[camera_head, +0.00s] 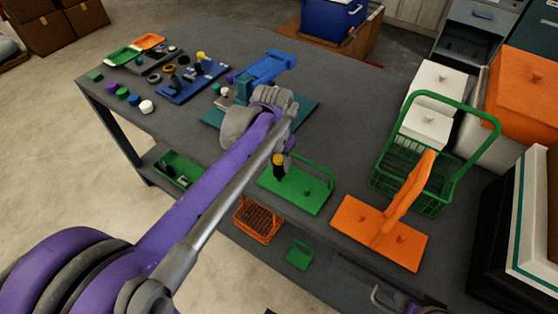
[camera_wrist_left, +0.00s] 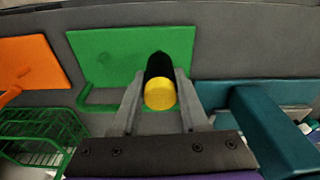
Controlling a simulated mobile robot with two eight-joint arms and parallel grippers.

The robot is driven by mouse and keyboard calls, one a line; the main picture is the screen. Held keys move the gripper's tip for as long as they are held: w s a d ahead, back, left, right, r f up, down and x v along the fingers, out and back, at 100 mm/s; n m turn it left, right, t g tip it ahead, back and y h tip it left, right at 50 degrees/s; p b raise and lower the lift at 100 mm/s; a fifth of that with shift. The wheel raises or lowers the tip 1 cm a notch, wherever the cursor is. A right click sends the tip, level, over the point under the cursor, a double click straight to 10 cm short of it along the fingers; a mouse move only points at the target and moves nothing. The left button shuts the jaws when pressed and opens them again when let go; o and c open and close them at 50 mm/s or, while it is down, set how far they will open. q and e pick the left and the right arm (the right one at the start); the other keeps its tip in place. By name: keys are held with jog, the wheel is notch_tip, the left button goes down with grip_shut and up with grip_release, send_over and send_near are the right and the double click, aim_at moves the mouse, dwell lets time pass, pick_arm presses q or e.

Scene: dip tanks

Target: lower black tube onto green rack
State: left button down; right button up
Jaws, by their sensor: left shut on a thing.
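The black tube (camera_head: 279,170) has a yellow upper end and stands roughly upright over the left part of the green rack (camera_head: 306,198). My left gripper (camera_head: 279,153) is shut on the tube near its yellow end. In the left wrist view the tube (camera_wrist_left: 158,66) sits between the two fingers (camera_wrist_left: 159,84), yellow end toward the camera. The green rack (camera_wrist_left: 105,55) lies beyond it, a flat plate with a handle on one long side. I cannot tell whether the tube's lower end touches the rack. A grey and purple part at the bottom edge may be my right gripper (camera_head: 400,303); its jaws are unclear.
An orange rack (camera_head: 355,225) with an upright handle and a green wire basket (camera_head: 385,180) stand right of the green rack. Small coloured pieces and a blue rack (camera_head: 180,92) are at left.

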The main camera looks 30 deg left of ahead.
pick_arm(q)
jog(key=shift+f+b, duration=0.75)
jog(key=shift+f, duration=0.6)
pick_arm(e)
jog(key=shift+s+f, duration=0.2)
jog(key=shift+f, duration=0.7)
pick_arm(q)
grip_release()
jog(key=shift+r+p, duration=2.65)
jog(key=shift+r, duration=1.4)
pick_arm(e)
notch_tip(320, 180, up, 6)
jog(key=w, duration=0.1)
jog(key=shift+w+r, duration=0.2)
jog(key=shift+w, duration=0.2)
